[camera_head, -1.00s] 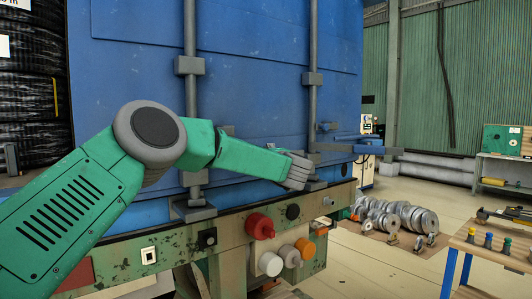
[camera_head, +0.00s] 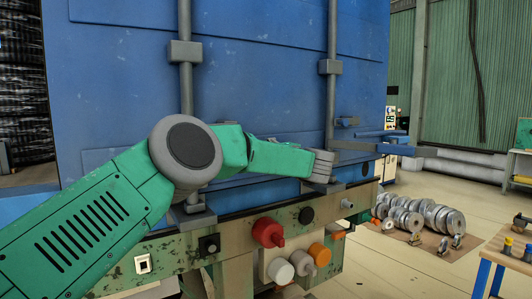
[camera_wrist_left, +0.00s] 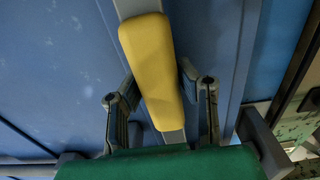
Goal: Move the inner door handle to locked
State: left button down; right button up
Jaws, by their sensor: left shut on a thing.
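The blue container door (camera_head: 255,90) fills the middle of the head view, with two upright grey lock rods, a left one (camera_head: 186,95) and a right one (camera_head: 332,105). My left gripper (camera_head: 322,167) is low on the door, by the foot of the right rod. The left wrist view shows a yellow-sleeved door handle (camera_wrist_left: 150,60) on a grey bar, between the two fingers of my left gripper (camera_wrist_left: 163,103), which is shut on it. In the head view my gripper hides this yellow sleeve. My right gripper is not in view.
Below the door is a worn green beam (camera_head: 150,240) with red, white and orange knobs. Metal discs (camera_head: 410,216) lie on the floor at right. A wooden table (camera_head: 510,255) stands at the lower right. Open floor lies between them.

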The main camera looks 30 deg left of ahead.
pick_arm(q)
jog(key=shift+d+f, duration=0.1)
jog(key=shift+f, duration=0.2)
jog(key=c, duration=1.2)
grip_release()
jog(key=shift+w, duration=0.1)
jog(key=shift+o, duration=0.2)
jog(key=shift+w, duration=0.2)
jog(key=shift+s+r, duration=0.15)
jog(key=shift+s+d, duration=0.2)
jog(key=shift+d, duration=0.1)
jog(key=v, duration=1.1)
jog(key=shift+d, duration=0.25)
jog(key=shift+w, duration=0.2)
jog(key=shift+a, duration=0.15)
